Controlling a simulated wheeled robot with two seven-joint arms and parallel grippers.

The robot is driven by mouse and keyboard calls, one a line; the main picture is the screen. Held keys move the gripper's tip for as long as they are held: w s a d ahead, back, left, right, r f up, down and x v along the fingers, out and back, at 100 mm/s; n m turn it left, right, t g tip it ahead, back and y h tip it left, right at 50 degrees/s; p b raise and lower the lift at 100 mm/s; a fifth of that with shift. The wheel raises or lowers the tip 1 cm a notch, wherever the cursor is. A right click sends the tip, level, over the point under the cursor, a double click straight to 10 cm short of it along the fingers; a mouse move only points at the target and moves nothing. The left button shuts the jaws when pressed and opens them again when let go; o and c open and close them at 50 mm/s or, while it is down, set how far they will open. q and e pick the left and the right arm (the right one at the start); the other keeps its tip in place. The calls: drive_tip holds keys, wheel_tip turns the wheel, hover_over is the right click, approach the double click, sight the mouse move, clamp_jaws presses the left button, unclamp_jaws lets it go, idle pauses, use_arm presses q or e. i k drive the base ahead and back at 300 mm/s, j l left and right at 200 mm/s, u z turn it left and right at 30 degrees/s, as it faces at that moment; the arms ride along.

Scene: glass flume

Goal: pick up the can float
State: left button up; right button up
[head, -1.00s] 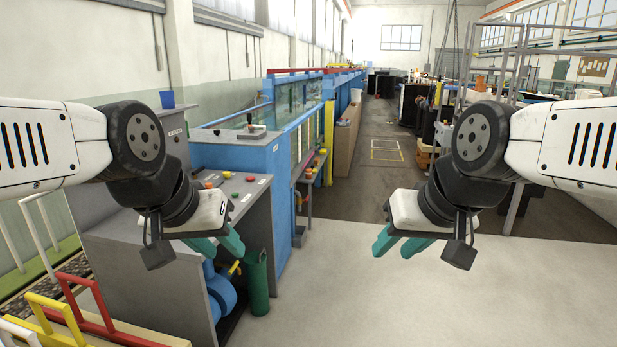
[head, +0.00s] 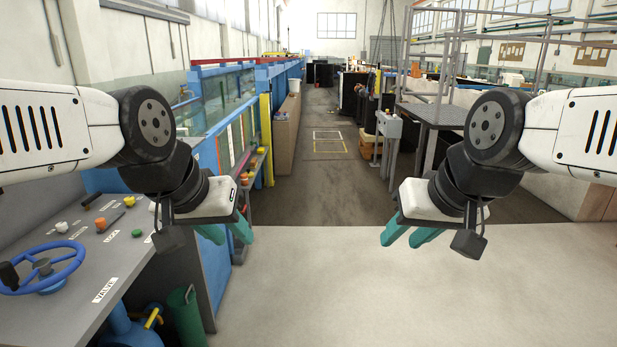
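I cannot make out a can float in the head view. Small orange, red and yellow items (head: 250,170) sit on a ledge along the flume's side, too small to identify. My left gripper (head: 226,234) has its teal fingers apart and nothing between them; it hangs in the air right of the grey control console. My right gripper (head: 409,236) also has its teal fingers apart and empty, above the pale floor. Neither gripper touches anything that I can see.
The grey control console (head: 120,235) with a blue handwheel (head: 45,268) stands close at the left. A dark green cylinder (head: 186,318) is under its edge. The blue flume (head: 213,150) runs away behind it. A grey table (head: 437,113) stands at right. The middle floor is clear.

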sight(244, 181)
drive_tip(key=i+l, duration=0.1)
drive_tip(key=i, duration=2)
drive_tip(key=i+u, duration=0.35)
drive_tip(key=i, duration=0.3)
drive_tip(key=i+l+u, duration=0.1)
drive_tip(key=i+u, duration=0.25)
drive_tip(key=i, duration=0.3)
drive_tip(key=i+j+u, duration=0.15)
drive_tip(key=i+u, duration=0.3)
drive_tip(key=i, duration=0.2)
drive_tip(key=i+u, duration=0.5)
drive_tip(key=i+l, duration=0.05)
drive_tip(key=i, duration=0.05)
